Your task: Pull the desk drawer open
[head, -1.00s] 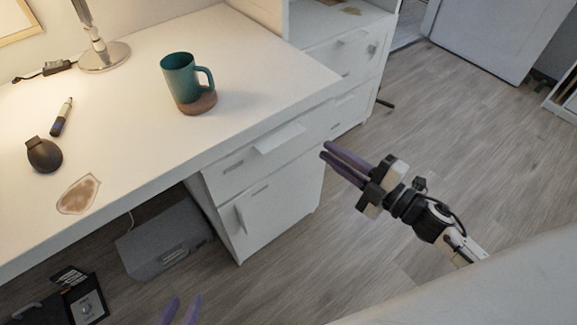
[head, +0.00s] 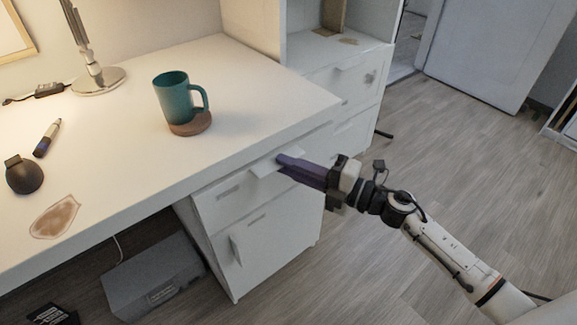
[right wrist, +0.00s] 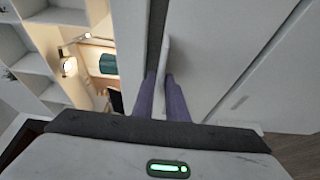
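The white desk (head: 110,165) has a top drawer (head: 228,196) in its right-hand cabinet, and the drawer front looks flush and closed. Its handle (head: 262,170) is a pale jutting plate. My right gripper (head: 279,164) reaches it from the right with its purple fingers at the handle's right end. In the right wrist view the handle (right wrist: 164,58) runs between the two fingers (right wrist: 160,88), which lie close on either side and look shut on it. The fingertips partly hide the handle. My left gripper is out of view.
A teal mug (head: 176,98) stands on a brown coaster (head: 190,126) on the desktop. A lamp (head: 98,80), a marker (head: 48,138) and a dark round object (head: 24,175) are farther left. A grey box (head: 155,278) sits under the desk.

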